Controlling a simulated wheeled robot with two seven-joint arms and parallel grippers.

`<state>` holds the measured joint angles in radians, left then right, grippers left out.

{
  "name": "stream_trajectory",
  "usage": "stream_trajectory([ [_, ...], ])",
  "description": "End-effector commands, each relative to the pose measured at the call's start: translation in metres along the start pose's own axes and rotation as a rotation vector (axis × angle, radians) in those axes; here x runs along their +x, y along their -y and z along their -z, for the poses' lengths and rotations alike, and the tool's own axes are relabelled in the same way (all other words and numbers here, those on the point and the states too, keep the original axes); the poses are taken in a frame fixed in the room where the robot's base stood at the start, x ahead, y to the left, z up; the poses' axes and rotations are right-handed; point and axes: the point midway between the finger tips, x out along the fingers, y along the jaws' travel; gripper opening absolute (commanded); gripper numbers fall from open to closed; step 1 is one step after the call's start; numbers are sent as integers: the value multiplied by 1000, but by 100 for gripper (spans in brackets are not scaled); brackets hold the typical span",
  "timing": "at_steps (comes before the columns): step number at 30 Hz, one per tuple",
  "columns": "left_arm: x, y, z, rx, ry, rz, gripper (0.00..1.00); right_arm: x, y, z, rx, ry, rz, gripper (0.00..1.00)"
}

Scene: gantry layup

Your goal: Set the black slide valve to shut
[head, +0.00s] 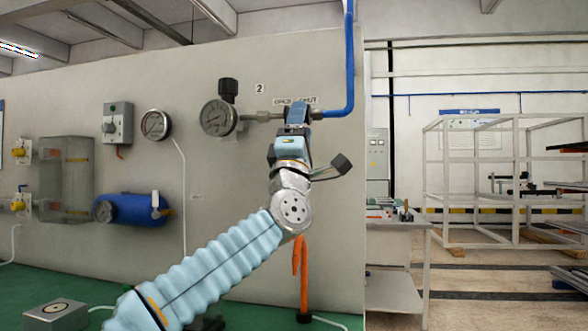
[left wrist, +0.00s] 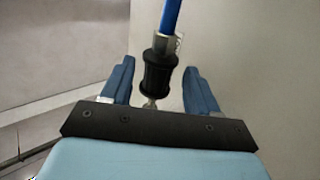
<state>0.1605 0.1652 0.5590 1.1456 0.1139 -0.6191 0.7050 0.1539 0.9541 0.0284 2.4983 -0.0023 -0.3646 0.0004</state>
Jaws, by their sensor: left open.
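The black slide valve (left wrist: 159,73) shows in the left wrist view as a black spool-shaped sleeve on a metal fitting, below a blue hose. My left gripper (left wrist: 160,80) is open, with one blue finger on each side of the sleeve. Gaps show between the sleeve and both fingers. In the head view my left gripper (head: 299,108) is up at the pipe run on the wall panel and hides the valve. A label above it (head: 308,100) reads SHUT at its right end; its left word is hard to read. My right gripper is not in view.
A round gauge (head: 216,118) with a black knob (head: 228,88) sits just left of the valve. A blue pipe (head: 349,65) rises on the right. An orange hooked piece (head: 303,275) stands below my arm. A bench (head: 400,224) and a white frame (head: 480,180) stand to the right.

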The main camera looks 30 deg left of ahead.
Motion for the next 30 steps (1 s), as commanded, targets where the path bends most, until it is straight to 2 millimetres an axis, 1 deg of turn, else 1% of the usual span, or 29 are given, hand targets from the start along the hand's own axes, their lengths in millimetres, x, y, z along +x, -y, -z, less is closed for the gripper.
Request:
stream_trajectory([
  [1,-22,5,1,5,-1,-2,60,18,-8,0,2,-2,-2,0],
  [3,-39,6,2,5,-1,0,60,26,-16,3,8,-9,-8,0],
  [6,-60,6,2,4,-3,0,60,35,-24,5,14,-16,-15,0],
  [10,-78,5,3,3,-4,2,60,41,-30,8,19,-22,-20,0],
  [15,-88,4,3,2,-5,3,60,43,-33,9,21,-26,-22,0],
  [30,-87,4,4,2,-6,3,60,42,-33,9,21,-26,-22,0],
])
